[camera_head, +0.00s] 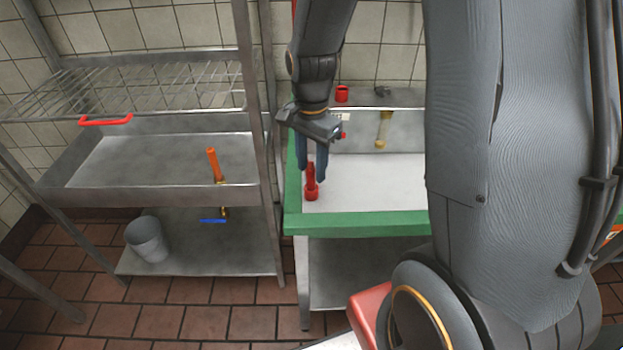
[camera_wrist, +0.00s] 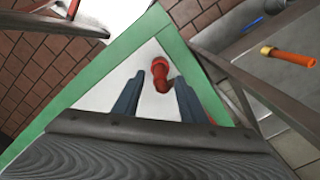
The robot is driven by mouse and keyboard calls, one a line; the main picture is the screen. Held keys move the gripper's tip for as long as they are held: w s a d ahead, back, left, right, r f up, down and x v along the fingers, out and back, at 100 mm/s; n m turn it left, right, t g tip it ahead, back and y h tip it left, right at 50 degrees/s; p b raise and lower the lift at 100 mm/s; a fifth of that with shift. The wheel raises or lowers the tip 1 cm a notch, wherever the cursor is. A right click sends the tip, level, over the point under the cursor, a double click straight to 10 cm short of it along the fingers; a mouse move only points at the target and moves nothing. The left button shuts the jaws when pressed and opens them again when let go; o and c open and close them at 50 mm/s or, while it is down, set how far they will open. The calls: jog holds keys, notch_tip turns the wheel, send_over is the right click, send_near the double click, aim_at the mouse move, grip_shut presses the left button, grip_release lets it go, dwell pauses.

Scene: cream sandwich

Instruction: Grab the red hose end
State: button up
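The red hose end (camera_head: 311,189) stands in the white-bottomed basin with the green rim, near its left front corner. It also shows in the wrist view (camera_wrist: 160,72), at and just past the fingertips, with its lower part running towards the right finger. My gripper (camera_head: 312,174) points down over it in the head view. Its two blue-grey fingers are apart, one on each side of the red piece, and I see no grip on it. In the wrist view my gripper (camera_wrist: 159,80) is open with pale basin floor between the fingers. Exact depth and contact with the right finger are unclear.
The green rim (camera_head: 365,223) borders the basin closely. To the left stands a steel rack with a red handle (camera_head: 106,120), an orange-handled piece (camera_head: 213,163), a blue lever (camera_head: 213,221) and a grey bucket (camera_head: 147,239). A brass pipe (camera_head: 383,130) hangs at the basin's back.

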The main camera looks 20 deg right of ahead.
jog(key=shift+f, duration=0.85)
grip_shut()
jog(key=shift+r, duration=0.15)
